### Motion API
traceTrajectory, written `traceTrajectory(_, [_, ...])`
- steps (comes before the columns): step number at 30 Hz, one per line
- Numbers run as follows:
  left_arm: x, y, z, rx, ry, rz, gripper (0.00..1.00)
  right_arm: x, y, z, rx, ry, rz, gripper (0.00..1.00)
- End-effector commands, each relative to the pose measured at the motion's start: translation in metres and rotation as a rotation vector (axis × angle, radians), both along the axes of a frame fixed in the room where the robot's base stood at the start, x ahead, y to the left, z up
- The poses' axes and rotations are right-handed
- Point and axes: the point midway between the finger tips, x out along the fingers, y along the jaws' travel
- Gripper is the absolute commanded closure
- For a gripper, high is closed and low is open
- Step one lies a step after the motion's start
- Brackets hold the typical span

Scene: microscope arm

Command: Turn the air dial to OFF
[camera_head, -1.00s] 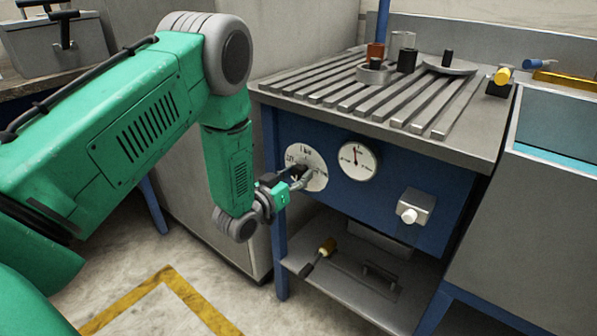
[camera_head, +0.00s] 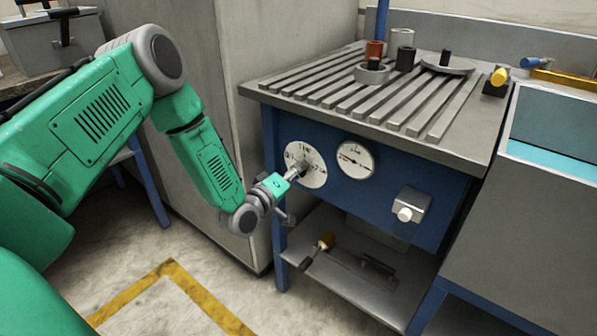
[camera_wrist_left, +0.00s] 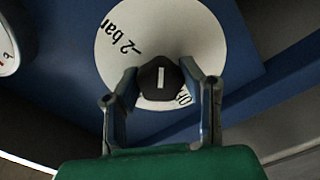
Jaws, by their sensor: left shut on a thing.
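The air dial (camera_head: 313,176) is a white round plate on the left of the blue bench front. It also shows in the left wrist view (camera_wrist_left: 205,38), with "2 bar" at its upper left and part of "OFF" at its lower right, half hidden by a finger. Its black knob (camera_wrist_left: 160,84) has a white line that stands nearly upright in that view. My left gripper (camera_head: 298,171) is at the dial from the left, shut on the knob, with a finger on either side. My right gripper is in neither view.
A round pressure gauge (camera_head: 355,160) is right of the dial, with a grey box with a white button (camera_head: 410,206) farther right. The slatted bench top (camera_head: 400,105) overhangs them. A lower shelf (camera_head: 345,285) holds a yellow-handled tool (camera_head: 318,251).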

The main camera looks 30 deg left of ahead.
Motion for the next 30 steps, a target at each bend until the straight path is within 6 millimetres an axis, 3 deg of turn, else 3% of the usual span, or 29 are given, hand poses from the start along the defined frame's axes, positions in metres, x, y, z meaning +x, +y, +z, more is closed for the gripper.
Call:
traceTrajectory(12, [-0.0012,0.0033,-0.0030,-0.227,0.023,0.009,0.94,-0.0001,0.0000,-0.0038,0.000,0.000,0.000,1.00])
traceTrajectory(30, [-0.0016,0.0035,-0.0038,-0.273,0.029,0.009,0.94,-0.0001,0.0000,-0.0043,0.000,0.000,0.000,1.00])
